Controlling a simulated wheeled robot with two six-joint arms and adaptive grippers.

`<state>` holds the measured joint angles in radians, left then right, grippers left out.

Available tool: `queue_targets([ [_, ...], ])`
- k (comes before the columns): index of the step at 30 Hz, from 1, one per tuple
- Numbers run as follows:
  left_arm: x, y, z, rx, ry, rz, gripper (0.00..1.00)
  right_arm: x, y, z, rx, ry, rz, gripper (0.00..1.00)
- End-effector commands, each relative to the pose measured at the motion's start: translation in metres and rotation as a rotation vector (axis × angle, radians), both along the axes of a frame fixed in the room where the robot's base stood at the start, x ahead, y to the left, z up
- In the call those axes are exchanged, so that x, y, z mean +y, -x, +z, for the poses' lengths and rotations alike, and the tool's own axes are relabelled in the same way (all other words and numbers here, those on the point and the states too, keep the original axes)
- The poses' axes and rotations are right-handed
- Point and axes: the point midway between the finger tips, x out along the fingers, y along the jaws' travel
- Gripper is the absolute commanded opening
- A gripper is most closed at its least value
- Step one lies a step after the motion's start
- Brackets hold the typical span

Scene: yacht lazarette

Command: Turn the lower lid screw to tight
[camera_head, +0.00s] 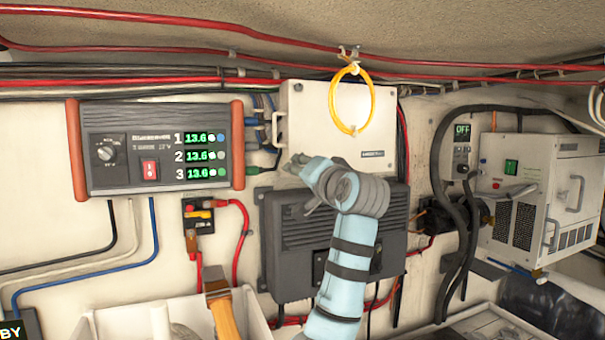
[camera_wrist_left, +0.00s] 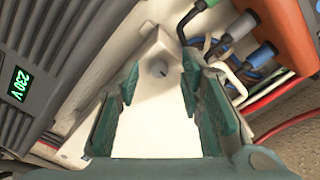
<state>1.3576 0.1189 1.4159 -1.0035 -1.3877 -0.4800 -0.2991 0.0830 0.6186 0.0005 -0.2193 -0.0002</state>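The white box with its lid (camera_head: 335,110) is on the wall in the head view. My left gripper (camera_head: 293,166) is at the box's lower left corner; the forearm hides much of it. In the left wrist view the two teal fingers of the left gripper (camera_wrist_left: 160,72) stand apart. Between their tips is a pale block on the white lid (camera_wrist_left: 160,110), with a small dark mark that looks like the lower lid screw (camera_wrist_left: 163,73). I cannot tell whether either finger touches it. My right gripper is in neither view.
A dark grey unit (camera_head: 290,245) is mounted below the box. A yellow cable loop (camera_head: 333,110) hangs over the lid. A three-row display panel (camera_head: 160,148) is at left. In the wrist view, cable connectors (camera_wrist_left: 240,25) are close at right.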

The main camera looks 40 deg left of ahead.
Motion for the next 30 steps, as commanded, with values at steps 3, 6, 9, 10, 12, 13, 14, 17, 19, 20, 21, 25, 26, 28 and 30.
queue_targets([
  [3, -0.022, 0.01, -0.001, -0.002, 0.002, -0.006, 0.34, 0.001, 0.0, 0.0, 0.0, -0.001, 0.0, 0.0],
  [6, -0.048, 0.023, -0.001, -0.003, 0.003, -0.007, 0.34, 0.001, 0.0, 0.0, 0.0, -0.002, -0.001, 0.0],
  [9, -0.072, 0.036, -0.001, -0.003, 0.003, -0.007, 0.34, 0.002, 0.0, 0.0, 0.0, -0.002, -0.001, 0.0],
  [10, -0.078, 0.039, -0.001, -0.003, 0.003, -0.007, 0.34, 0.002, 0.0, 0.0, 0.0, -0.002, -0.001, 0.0],
  [12, -0.09, 0.045, -0.001, -0.002, 0.003, -0.005, 0.34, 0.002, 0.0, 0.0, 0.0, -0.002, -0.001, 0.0],
  [13, -0.093, 0.047, -0.001, -0.002, 0.003, -0.004, 0.34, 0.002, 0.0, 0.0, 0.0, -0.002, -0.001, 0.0],
  [14, -0.096, 0.049, -0.001, -0.001, 0.002, -0.004, 0.34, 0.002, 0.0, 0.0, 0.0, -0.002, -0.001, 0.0],
  [17, -0.1, 0.052, -0.001, 0.0, 0.002, -0.001, 0.34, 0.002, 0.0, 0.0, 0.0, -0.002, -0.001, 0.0],
  [19, -0.101, 0.053, -0.001, 0.0, 0.002, -0.001, 0.34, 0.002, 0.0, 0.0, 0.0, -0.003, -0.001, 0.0],
  [20, -0.1, 0.053, -0.001, 0.0, 0.002, -0.001, 0.34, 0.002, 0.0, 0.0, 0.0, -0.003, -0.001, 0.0],
  [21, -0.1, 0.052, 0.0, -0.001, 0.001, -0.001, 0.34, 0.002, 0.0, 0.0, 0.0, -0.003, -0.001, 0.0],
  [25, -0.1, 0.052, 0.0, -0.001, 0.001, -0.001, 0.34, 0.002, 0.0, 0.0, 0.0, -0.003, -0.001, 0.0],
  [26, -0.1, 0.052, 0.0, -0.001, 0.001, -0.001, 0.34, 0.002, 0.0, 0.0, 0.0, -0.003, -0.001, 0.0],
  [28, -0.1, 0.052, 0.0, -0.001, 0.001, -0.001, 0.34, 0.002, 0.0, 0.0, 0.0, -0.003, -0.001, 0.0],
  [30, -0.1, 0.052, 0.0, -0.001, 0.001, -0.001, 0.34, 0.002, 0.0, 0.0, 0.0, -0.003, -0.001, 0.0],
])
